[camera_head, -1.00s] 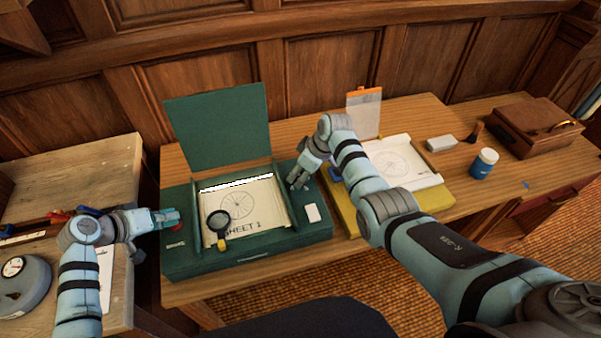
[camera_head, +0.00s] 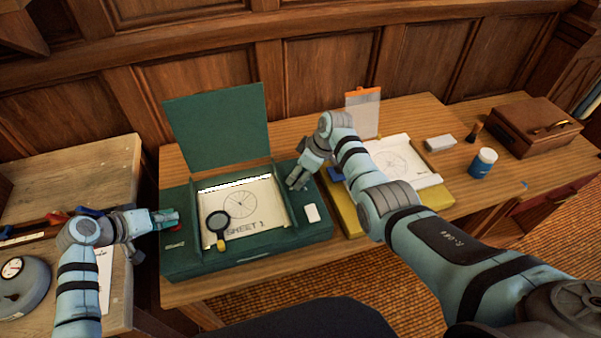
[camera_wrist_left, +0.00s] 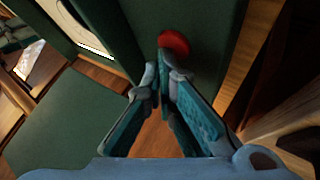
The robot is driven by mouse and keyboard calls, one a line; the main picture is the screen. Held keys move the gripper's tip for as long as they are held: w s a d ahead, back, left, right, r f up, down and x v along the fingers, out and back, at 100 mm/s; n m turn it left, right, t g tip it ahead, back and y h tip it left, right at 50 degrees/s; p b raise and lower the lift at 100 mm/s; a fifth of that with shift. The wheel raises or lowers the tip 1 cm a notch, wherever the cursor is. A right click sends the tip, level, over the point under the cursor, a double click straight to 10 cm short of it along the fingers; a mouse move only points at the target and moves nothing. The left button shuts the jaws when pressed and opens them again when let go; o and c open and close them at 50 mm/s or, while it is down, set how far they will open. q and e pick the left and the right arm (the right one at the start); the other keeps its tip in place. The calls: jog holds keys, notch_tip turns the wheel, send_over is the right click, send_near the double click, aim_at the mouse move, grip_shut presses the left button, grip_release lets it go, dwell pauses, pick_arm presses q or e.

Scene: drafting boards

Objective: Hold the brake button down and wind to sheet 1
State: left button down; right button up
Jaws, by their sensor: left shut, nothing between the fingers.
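The green case (camera_head: 247,258) stands on the desk with its lid (camera_head: 218,130) raised. A paper sheet (camera_head: 262,205) in its window shows a spoked wheel and the words "SHEET 1". The red brake button (camera_wrist_left: 174,42) is on the case's left side. My left gripper (camera_head: 173,216) is shut and empty, its fingertips at the button. In the left wrist view the fingertips (camera_wrist_left: 162,66) overlap the button's edge; I cannot tell how far it is pressed. My right gripper (camera_head: 294,186) is at the case's right side. Its fingers hide whatever they touch there.
A magnifying glass (camera_head: 218,222) covers the sheet's lower left. A yellow board (camera_head: 349,219) with another drawing (camera_head: 405,160) lies right of the case, beneath my right arm. A white-capped blue jar (camera_head: 483,163), grey block (camera_head: 440,143) and brown case (camera_head: 537,130) stand further right.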

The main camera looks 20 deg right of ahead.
jog(key=v, duration=1.2)
jog(key=shift+s+r, duration=0.1)
jog(key=shift+r, duration=0.05)
pick_arm(q)
jog(key=shift+r+p, duration=0.95)
jog(key=shift+p, duration=0.05)
pick_arm(e)
jog(key=shift+r, duration=0.85)
pick_arm(q)
notch_tip(320, 180, up, 3)
jog(key=p, duration=0.3)
jog(key=shift+r, duration=0.1)
jog(key=shift+r+p, duration=0.45)
jog(key=shift+r, duration=0.5)
pick_arm(e)
notch_tip(320, 180, up, 4)
jog(key=shift+f, duration=0.1)
